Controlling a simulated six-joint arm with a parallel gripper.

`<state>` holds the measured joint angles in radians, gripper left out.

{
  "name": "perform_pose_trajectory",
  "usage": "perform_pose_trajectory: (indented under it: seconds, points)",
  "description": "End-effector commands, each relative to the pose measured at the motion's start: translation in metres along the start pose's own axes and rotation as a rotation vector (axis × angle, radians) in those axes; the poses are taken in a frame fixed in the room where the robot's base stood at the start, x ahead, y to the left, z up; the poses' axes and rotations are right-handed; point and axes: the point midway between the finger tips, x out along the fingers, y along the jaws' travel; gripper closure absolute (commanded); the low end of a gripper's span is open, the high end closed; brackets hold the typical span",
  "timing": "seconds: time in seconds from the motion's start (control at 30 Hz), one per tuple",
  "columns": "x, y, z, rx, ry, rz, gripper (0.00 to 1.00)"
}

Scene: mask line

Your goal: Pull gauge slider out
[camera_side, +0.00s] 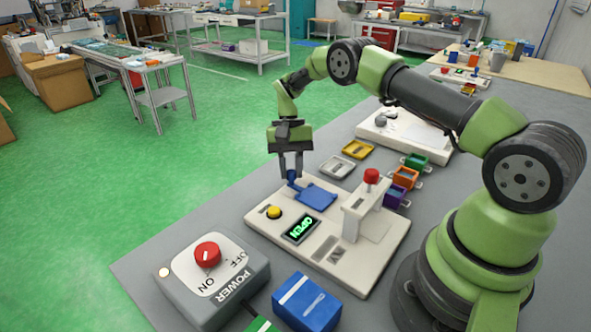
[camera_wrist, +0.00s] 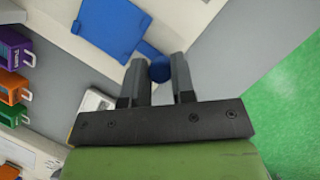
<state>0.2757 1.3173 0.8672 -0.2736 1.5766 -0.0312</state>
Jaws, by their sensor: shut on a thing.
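The gauge slider is a flat blue plate (camera_side: 316,196) with a blue knob (camera_side: 291,175) at its far left corner. It lies on the white station base (camera_side: 262,226). My gripper (camera_side: 291,178) points down and is shut on the knob. In the wrist view the round knob (camera_wrist: 160,69) sits between the tips of my two fingers (camera_wrist: 159,75), and the blue plate (camera_wrist: 108,25) extends to the upper left of it. A green display (camera_side: 300,229) on the base reads OPEN.
A yellow button (camera_side: 274,212) and a white bracket with a red knob (camera_side: 371,176) stand on the base. Grey and yellow trays (camera_side: 357,150) lie behind. Purple, orange and green bins (camera_side: 405,177) are to the right. A grey power box (camera_side: 215,275) and a blue box (camera_side: 307,302) stand in front.

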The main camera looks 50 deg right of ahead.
Motion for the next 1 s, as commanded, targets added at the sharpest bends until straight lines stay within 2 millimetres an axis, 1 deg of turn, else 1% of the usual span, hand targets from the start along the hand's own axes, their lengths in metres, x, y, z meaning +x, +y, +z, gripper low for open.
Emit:
perform_pose_trajectory:
  seconds: [0.03,0.23,0.27,0.3,0.37,0.63,0.73,0.83,1.0]
  points:
    - [-0.001,-0.002,-0.003,-0.012,0.019,-0.007,1.00]
    - [-0.002,-0.004,-0.003,-0.013,0.019,-0.011,1.00]
    - [-0.002,-0.004,-0.003,-0.013,0.019,-0.011,0.74]
    - [-0.002,-0.004,-0.003,-0.014,0.020,-0.012,0.65]
    - [-0.002,-0.004,-0.002,-0.013,0.019,-0.011,0.52]
    - [-0.002,-0.003,-0.002,-0.010,0.015,-0.009,0.52]
    - [-0.007,-0.003,-0.002,-0.010,0.016,-0.009,0.52]
    - [-0.021,-0.003,-0.002,-0.009,0.018,-0.011,0.52]
    - [-0.050,-0.003,-0.002,-0.010,0.020,-0.012,0.52]
